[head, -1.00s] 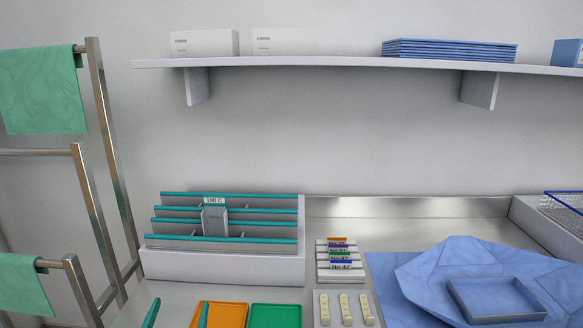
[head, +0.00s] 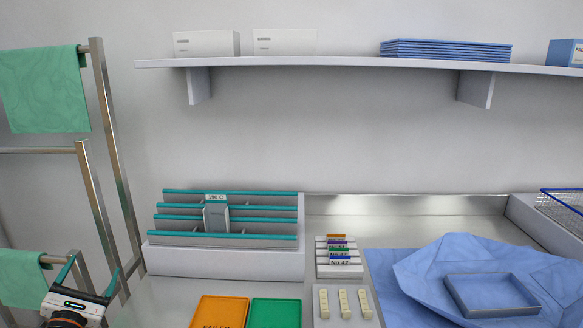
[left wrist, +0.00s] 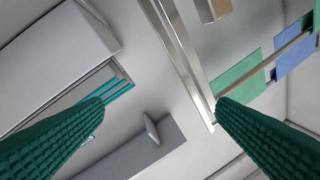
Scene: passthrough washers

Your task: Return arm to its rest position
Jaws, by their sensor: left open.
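My left gripper (head: 91,276) is at the lower left of the head view, with its two teal fingers spread apart and nothing between them. It is left of the teal-edged rack and in front of the metal rail stand in the picture. In the left wrist view the ribbed fingers (left wrist: 160,103) reach in from both lower sides, wide apart, with only distant background between them. My right gripper is not in view.
The rail stand (head: 112,165) with green cloths (head: 45,90) is at left. The slotted rack (head: 225,262), orange tray (head: 220,312), green tray (head: 275,313) and blue drape (head: 420,262) with a shallow tray (head: 490,312) are on the counter. A wall shelf (head: 350,63) runs above.

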